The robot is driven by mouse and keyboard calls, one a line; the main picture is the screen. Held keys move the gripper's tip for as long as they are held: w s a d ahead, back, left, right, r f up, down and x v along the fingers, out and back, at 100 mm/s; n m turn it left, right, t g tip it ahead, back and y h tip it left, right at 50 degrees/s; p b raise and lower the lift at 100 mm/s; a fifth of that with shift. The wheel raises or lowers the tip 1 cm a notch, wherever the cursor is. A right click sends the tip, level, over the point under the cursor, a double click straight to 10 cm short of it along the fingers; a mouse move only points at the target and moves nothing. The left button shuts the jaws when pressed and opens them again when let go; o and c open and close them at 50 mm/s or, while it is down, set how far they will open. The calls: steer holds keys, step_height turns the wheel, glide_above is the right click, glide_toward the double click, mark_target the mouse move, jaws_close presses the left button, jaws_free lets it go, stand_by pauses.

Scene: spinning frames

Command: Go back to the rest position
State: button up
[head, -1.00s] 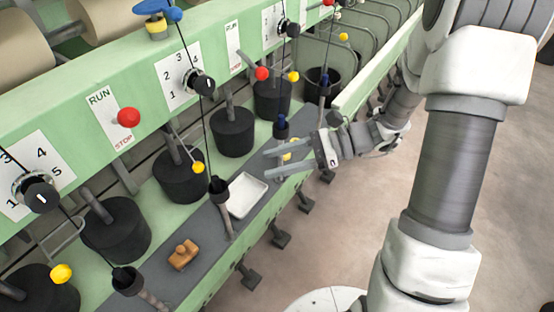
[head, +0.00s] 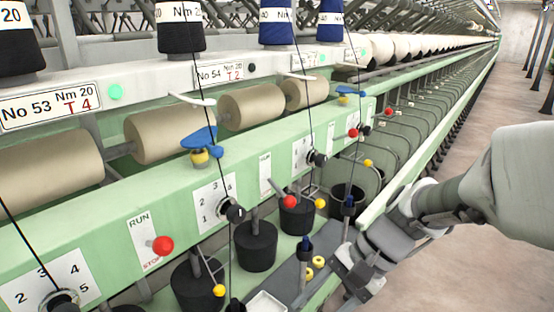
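My gripper (head: 352,276) shows at the lower middle right in the head view, at the end of my white and grey arm, close to the grey ledge (head: 284,279) of the green spinning frame. It is seen from behind and the side, and its fingers cannot be made out, so whether it is open or shut is unclear. No held object shows. The upper part of my arm runs out of the picture at the right edge.
Yellow rings (head: 318,262) and a blue-topped spindle (head: 304,248) are left of my gripper. A white tray (head: 266,303) is cut by the bottom edge. Open floor (head: 470,270) lies at right.

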steer(key=s+d+r+n+t+h+p, duration=0.1)
steer(key=s+d+r+n+t+h, duration=0.3)
steer(key=d+r+n+t+h, duration=0.2)
step_height(320, 180, up, 4)
steer(key=shift+d+f+n+t+h, duration=0.15)
steer(key=shift+d+n+t+h, duration=0.3)
steer(key=shift+d+n, duration=0.6)
steer(key=shift+a, duration=0.25)
